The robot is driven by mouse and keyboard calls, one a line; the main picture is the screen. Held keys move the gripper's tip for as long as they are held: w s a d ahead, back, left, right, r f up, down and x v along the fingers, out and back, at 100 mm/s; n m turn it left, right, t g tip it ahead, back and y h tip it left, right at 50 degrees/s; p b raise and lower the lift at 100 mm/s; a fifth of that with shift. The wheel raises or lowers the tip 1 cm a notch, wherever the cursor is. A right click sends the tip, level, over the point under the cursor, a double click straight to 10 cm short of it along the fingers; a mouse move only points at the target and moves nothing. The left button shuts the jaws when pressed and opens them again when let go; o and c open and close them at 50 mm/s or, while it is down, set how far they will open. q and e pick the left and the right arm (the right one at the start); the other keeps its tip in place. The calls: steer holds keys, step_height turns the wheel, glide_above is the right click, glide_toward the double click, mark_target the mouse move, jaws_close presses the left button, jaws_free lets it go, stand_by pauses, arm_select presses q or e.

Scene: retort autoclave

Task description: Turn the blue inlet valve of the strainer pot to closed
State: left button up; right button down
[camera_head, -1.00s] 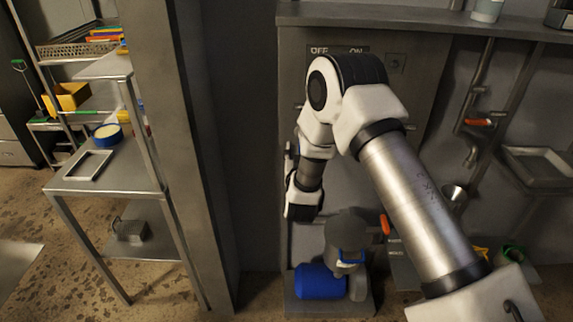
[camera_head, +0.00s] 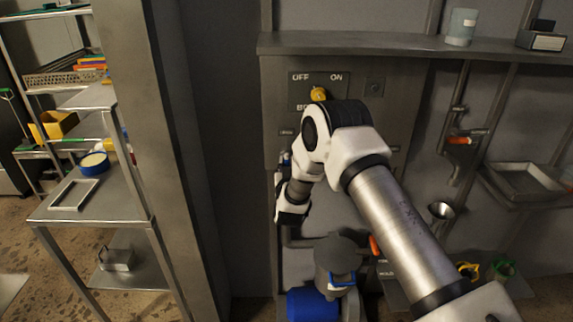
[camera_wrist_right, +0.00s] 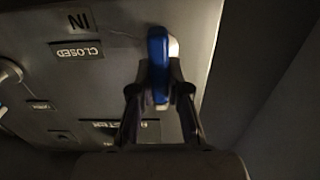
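The blue inlet valve handle (camera_wrist_right: 158,68) stands upright in the right wrist view, in front of a grey panel. My right gripper (camera_wrist_right: 160,82) has one dark finger on each side of it. The fingers lean inward and appear closed on the handle. The panel carries an "IN" label (camera_wrist_right: 79,21) and a "CLOSED" label (camera_wrist_right: 76,50), both upside down, left of the handle. In the head view my right gripper (camera_head: 281,176) is small and partly hidden by its wrist, beside the cabinet's left edge. My left gripper is not in view.
A grey lidded pot (camera_head: 335,252) with a blue cylinder (camera_head: 312,305) stands below my right wrist. A yellow knob (camera_head: 318,94) sits under OFF/ON labels. A steel pillar (camera_head: 178,150) and a side table (camera_head: 120,207) are at left. A shelf (camera_head: 400,46) runs above.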

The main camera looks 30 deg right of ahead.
stand_by(0.3)
steer(key=shift+f+m+b, duration=0.2)
steer(key=shift+m+b, duration=0.6)
steer(key=shift+b, duration=0.25)
steer(key=m+b, duration=0.4)
steer(key=b, duration=0.1)
steer(key=m+b, duration=0.5)
steer(key=b, duration=0.1)
steer(key=m+b, duration=0.5)
steer(key=shift+s+d+f, duration=0.2)
steer(key=shift+d+f, duration=0.15)
steer(key=shift+f, duration=0.05)
steer(key=shift+r+m+b, duration=0.15)
steer(key=shift+m+b, duration=1.05)
steer(key=shift+b, duration=0.3)
steer(key=c, duration=1.1)
jaws_free()
